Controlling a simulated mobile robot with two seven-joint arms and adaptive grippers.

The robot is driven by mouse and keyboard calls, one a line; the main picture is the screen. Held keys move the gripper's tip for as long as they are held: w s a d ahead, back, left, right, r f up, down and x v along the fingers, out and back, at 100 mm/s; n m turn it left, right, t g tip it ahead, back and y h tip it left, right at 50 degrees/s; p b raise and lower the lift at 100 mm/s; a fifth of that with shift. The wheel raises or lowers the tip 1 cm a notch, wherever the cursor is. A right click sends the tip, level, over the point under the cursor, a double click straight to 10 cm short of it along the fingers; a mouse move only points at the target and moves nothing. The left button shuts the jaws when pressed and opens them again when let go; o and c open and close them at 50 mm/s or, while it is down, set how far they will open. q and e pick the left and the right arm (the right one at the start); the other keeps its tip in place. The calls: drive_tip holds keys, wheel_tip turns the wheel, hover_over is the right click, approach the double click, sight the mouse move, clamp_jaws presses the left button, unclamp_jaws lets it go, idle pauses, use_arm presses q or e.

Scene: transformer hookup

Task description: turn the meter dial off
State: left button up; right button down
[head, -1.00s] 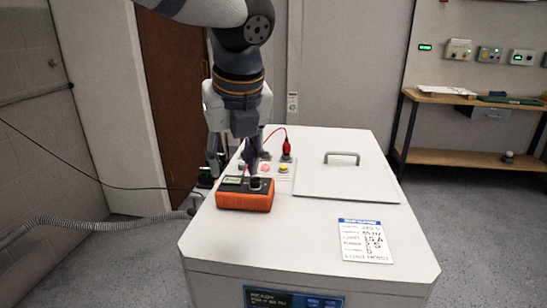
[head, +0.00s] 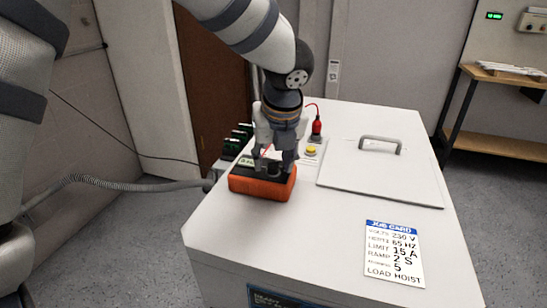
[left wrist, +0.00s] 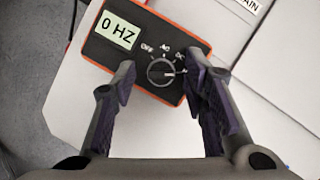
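The meter (head: 258,187) is an orange box with a black face, lying on the white cabinet top near its left edge. In the left wrist view, its display (left wrist: 118,33) reads 0 HZ. Its round dial (left wrist: 160,72) is ringed by OFF, AC, DC and one more label partly hidden by a finger. The dial's white mark points right, away from OFF. My left gripper (head: 275,158) is over the meter. In the wrist view, the left gripper (left wrist: 158,80) is open, one finger on each side of the dial with gaps between. My right gripper is not in view.
A flat panel with a handle (head: 381,143) and a job card (head: 393,252) lie to the right. Behind the meter are a yellow button (head: 311,151) and a red plug with a lead (head: 316,127). Dark terminals (head: 236,140) stand at the left edge.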

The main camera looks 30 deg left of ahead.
use_arm(q)
clamp_jaws()
